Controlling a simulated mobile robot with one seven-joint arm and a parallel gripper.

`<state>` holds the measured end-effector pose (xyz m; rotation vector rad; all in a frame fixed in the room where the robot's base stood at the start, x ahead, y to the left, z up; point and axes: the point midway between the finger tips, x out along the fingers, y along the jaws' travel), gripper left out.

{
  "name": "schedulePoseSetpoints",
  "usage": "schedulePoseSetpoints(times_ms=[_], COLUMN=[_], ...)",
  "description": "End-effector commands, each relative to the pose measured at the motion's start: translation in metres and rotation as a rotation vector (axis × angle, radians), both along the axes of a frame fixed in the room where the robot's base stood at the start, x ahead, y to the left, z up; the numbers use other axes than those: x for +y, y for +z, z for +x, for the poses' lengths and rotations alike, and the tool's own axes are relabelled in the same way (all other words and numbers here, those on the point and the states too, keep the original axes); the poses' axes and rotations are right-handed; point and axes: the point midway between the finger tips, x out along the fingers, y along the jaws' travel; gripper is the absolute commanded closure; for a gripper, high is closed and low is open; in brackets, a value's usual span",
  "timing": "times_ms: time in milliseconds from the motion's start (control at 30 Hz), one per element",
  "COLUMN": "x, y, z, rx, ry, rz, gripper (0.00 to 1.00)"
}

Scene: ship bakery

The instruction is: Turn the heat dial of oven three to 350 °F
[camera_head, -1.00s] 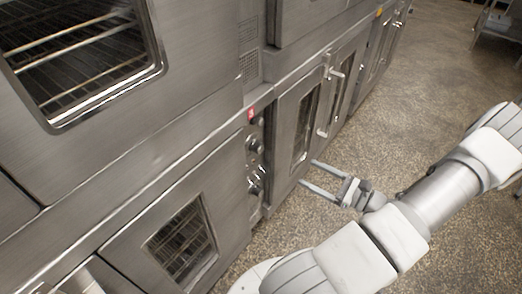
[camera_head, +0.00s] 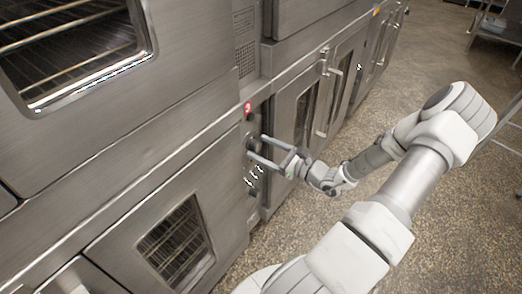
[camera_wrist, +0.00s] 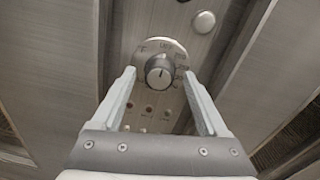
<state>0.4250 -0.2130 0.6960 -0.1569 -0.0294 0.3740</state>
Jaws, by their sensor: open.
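The heat dial (camera_wrist: 159,71) is a round knob with a dark face and metal rim, on a pale scale plate in the wrist view. "OFF" shows near the top of the scale, with numbers down its right side, too blurred to read surely. A short pale mark shows on the knob; the setting is unclear. In the head view the narrow control panel (camera_head: 256,196) stands between oven doors. My gripper (camera_head: 257,147) is open there, fingertips at its upper knobs. In the wrist view my gripper (camera_wrist: 159,74) has one finger on each side of the dial; contact is unclear.
A round metal button (camera_wrist: 204,21) sits above the dial, and small indicator lights (camera_wrist: 149,110) lie below. A red switch (camera_head: 247,107) tops the panel. A windowed oven door (camera_head: 172,243) is at left, and handled doors (camera_head: 297,112) at right. The floor (camera_head: 385,75) at right is open.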

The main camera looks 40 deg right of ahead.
Motion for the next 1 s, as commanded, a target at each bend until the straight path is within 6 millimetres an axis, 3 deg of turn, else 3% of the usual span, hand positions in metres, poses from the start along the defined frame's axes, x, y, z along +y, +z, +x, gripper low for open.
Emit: schedulePoseSetpoints(times_ms=[367, 800, 1000], x=[0.0022, 0.0020, 0.0018], y=[0.0004, 0.0002, 0.0009], z=[0.0057, 0.0055, 0.0054], rx=[0.000, 0.000, 0.002], ry=[0.000, -0.001, -0.001], rz=[0.000, 0.000, 0.007], gripper=[0.23, 1.00, 1.00])
